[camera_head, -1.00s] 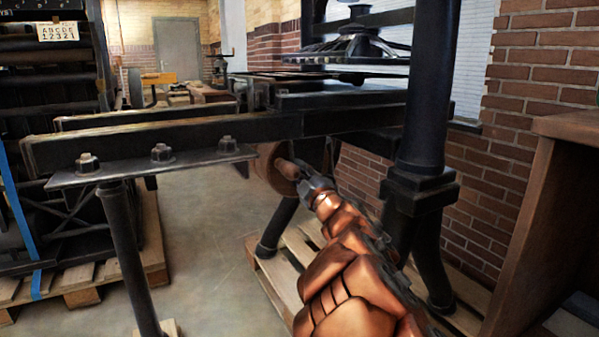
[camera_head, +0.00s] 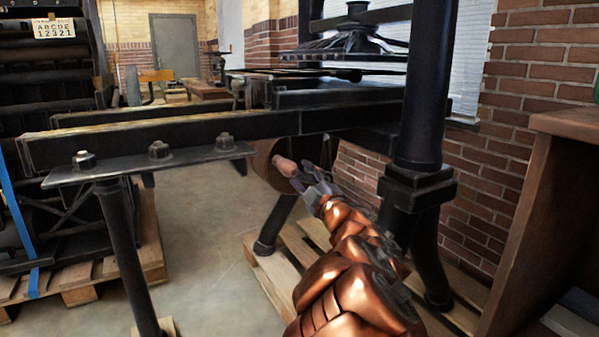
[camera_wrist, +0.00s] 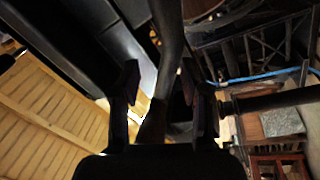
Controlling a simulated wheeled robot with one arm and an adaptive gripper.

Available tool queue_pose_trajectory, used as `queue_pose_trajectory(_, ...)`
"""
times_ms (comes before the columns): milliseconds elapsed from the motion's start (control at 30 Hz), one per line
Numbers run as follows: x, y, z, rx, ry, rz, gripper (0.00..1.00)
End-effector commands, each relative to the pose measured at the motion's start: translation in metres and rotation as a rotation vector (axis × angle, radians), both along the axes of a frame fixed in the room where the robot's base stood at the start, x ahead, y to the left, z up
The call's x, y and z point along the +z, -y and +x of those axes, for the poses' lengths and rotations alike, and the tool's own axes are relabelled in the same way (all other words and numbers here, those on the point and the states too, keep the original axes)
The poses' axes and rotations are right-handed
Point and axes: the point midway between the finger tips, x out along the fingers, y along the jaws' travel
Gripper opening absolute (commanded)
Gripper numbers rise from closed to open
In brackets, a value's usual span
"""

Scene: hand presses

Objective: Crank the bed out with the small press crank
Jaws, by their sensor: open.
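The small press crank's wooden handle (camera_head: 285,166) sticks out below the press's dark rail, in front of a round wooden drum (camera_head: 262,160). My gripper (camera_head: 309,184) is open at the handle's near end, to its lower right; I cannot tell whether they touch. In the wrist view my gripper's two fingers (camera_wrist: 163,100) stand apart. A dark bar (camera_wrist: 168,45) runs down between them, with a brownish lower end; I cannot tell which part of the crank it is. The press bed (camera_head: 335,99) lies on the rails beneath the platen (camera_head: 352,42).
A thick black press column (camera_head: 424,90) stands just right of my arm. The long rail (camera_head: 150,135) crosses above the handle and rests on a leg at left. A wooden pallet (camera_head: 290,262) lies below. A wooden cabinet (camera_head: 545,190) is at right. Floor at centre-left is clear.

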Motion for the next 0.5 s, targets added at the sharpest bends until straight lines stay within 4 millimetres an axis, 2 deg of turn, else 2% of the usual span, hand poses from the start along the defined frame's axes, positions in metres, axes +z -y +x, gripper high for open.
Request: queue_pose_trajectory(500, -0.014, 0.028, -0.052, 0.0, -0.002, 0.0, 0.45)
